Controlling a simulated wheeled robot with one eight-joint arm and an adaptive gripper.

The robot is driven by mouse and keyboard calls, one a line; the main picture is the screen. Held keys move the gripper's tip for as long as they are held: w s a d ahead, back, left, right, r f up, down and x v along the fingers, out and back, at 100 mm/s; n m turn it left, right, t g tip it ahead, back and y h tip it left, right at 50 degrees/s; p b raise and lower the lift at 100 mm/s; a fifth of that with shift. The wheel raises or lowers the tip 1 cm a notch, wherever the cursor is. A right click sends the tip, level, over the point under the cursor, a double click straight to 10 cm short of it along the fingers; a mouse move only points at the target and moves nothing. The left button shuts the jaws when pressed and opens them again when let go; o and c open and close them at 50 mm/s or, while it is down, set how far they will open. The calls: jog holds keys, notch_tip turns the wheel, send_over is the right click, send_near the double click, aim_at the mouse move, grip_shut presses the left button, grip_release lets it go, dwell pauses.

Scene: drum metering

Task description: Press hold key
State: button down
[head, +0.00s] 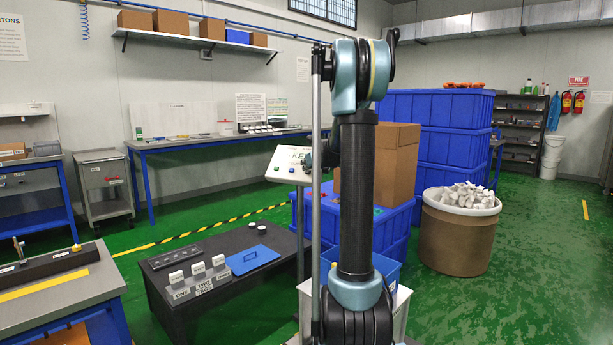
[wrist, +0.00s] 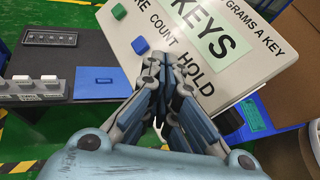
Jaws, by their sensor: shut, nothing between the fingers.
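The white key panel (wrist: 235,88) is tilted in the wrist view, with printed words including "KEYS", "COUNT" and "HOLD". A green key (wrist: 118,11) and a blue key (wrist: 140,45) show along its left side. My gripper (wrist: 163,60) is shut and empty, its fingertips over the panel just below the blue key and beside the word "HOLD". No key by "HOLD" can be seen; my fingers cover that spot. Whether the fingertips touch the panel cannot be told. In the head view the panel (head: 285,165) is partly hidden behind my arm.
A dark low bench (head: 215,250) left of the panel holds white blocks and a blue plate (head: 252,260). A cardboard box (head: 397,165) and stacked blue crates (head: 455,135) stand to the right. A drum of white pieces (head: 460,235) stands further right. Green floor is open at far right.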

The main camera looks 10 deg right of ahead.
jog(key=shift+w, duration=0.15)
jog(key=shift+w+d+f, duration=0.15)
jog(key=shift+f, duration=0.05)
jog(key=shift+w+d+f, duration=0.15)
jog(key=shift+w+f, duration=0.05)
jog(key=shift+f, duration=0.05)
dwell(0.9)
jog(key=shift+s+r, duration=0.1)
dwell(0.3)
jog(key=shift+s+a+r, duration=0.3)
jog(key=shift+s+r, duration=0.1)
jog(key=shift+r, duration=0.05)
jog(key=s+a+r, duration=0.2)
jog(key=s+r, duration=0.1)
jog(key=shift+r, duration=0.25)
dwell(0.6)
dwell(0.4)
